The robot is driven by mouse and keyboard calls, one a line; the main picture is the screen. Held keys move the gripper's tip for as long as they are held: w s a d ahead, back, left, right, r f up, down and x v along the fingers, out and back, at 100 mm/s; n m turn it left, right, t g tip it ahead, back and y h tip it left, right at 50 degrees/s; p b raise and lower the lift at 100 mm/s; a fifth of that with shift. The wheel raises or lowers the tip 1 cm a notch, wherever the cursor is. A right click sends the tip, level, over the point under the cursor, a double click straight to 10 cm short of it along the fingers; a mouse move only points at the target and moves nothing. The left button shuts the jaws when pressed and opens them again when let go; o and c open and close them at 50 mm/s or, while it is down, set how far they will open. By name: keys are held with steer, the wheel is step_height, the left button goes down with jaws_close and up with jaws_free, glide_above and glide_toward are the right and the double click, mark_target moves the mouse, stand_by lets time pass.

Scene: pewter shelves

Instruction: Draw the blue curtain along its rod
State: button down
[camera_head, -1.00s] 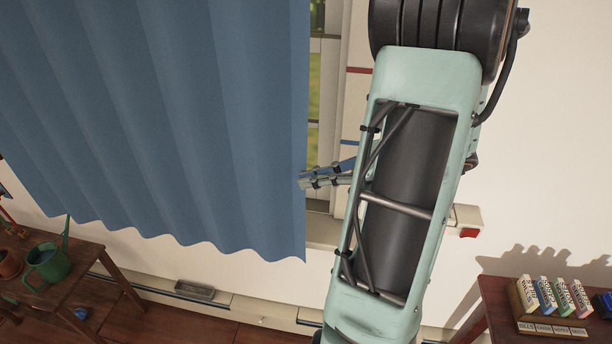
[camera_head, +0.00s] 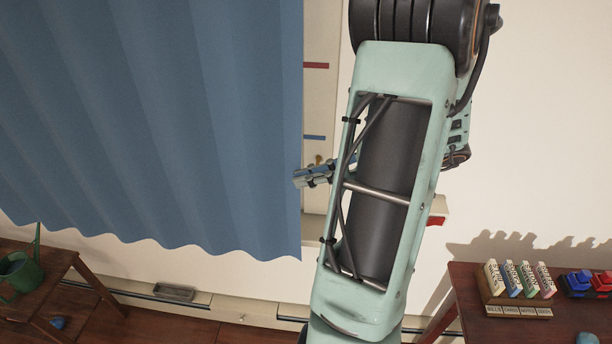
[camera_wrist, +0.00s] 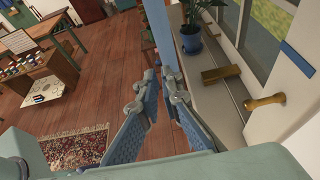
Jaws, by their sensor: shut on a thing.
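The blue curtain (camera_head: 180,120) hangs in folds across the left half of the head view, its right edge upright beside a pale window frame strip (camera_head: 314,100). My gripper (camera_head: 300,178) is at that right edge, at about mid-height of the visible cloth. In the wrist view the curtain shows nearly edge-on as a narrow blue strip (camera_wrist: 160,35) running up from between the fingers of my gripper (camera_wrist: 160,78). The fingers are shut on the curtain's edge. The rod and the curtain's top are out of view.
A red mark (camera_head: 316,66) and a blue mark (camera_head: 314,137) are on the frame strip. The wrist view shows a sill with a potted plant (camera_wrist: 200,35) and a brass handle (camera_wrist: 265,102). Tables stand at lower left (camera_head: 60,275) and lower right (camera_head: 465,290).

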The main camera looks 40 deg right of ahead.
steer(key=shift+d, duration=0.15)
steer(key=c, duration=2.4)
jaws_free()
steer(key=shift+s, duration=0.15)
steer(key=shift+d+r, duration=0.1)
steer(key=v, duration=1.2)
